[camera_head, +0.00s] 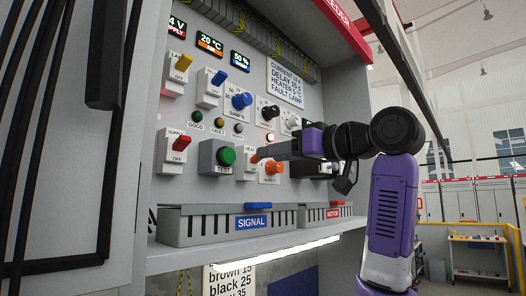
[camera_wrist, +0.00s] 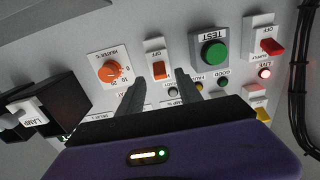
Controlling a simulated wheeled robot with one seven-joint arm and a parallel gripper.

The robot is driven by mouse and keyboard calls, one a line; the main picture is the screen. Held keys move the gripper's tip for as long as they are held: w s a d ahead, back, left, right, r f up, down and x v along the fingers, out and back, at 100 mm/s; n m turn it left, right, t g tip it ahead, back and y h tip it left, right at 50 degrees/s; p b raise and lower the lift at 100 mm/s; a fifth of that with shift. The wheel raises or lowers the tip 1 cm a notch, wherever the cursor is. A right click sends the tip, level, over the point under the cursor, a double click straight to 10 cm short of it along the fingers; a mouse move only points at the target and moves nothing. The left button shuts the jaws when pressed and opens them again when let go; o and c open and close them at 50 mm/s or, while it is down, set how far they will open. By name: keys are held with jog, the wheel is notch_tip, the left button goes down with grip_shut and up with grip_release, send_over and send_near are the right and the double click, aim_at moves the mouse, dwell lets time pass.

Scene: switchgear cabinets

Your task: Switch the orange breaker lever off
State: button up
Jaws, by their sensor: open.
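The orange breaker lever (camera_head: 257,158) sits on a small white plate on the cabinet panel, between the green TEST button and the orange knob. In the wrist view the lever (camera_wrist: 158,69) shows on its plate marked OFF, just beyond the fingertips. My gripper (camera_head: 281,151) reaches in from the right, at the lever's right side in the head view. In the wrist view my gripper (camera_wrist: 160,80) is open, with one finger to each side of the lever's column and nothing between them. Whether a finger touches the lever cannot be told.
The green TEST button (camera_head: 226,156) and a red lever (camera_head: 180,143) are to the left. The orange heater knob (camera_wrist: 110,72) is close beside the lever. Blue and black knobs stick out above. Grey ducts (camera_head: 227,226) run below the panel.

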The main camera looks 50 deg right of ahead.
jog(key=w+p, duration=0.1)
jog(key=w, duration=0.2)
jog(key=shift+w, duration=0.25)
grip_shut()
